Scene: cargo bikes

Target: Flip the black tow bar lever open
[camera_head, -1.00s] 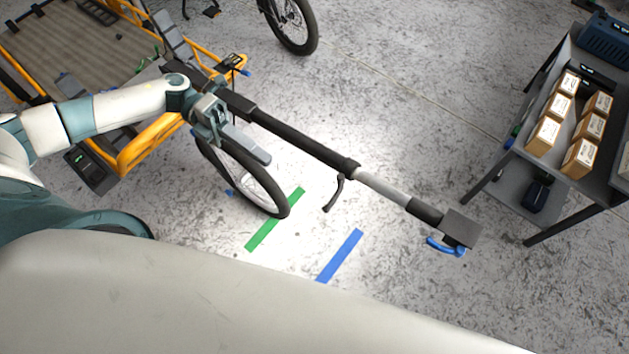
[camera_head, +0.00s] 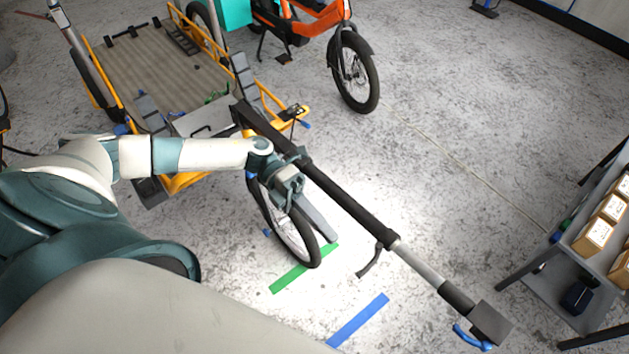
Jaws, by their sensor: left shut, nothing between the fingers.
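The tow bar (camera_head: 345,199) runs from the cargo bike's yellow frame down to the right, with a black sleeve, a grey inner tube and a square end plate (camera_head: 492,323). The black lever (camera_head: 372,261) hangs down from the collar where the sleeve meets the grey tube. My left gripper (camera_head: 331,236) is shut and empty. Its fingers point down and to the right, to the left of the lever in the picture and apart from it. The wrist overlaps the bar's upper part in view; I cannot tell whether it touches. My right gripper is not in view.
A front wheel (camera_head: 297,235) stands below my left wrist. Green tape (camera_head: 304,268) and blue tape (camera_head: 358,320) lie on the floor. A blue handle (camera_head: 470,338) hangs under the end plate. A cart with boxes (camera_head: 594,235) stands at the right; floor between is clear.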

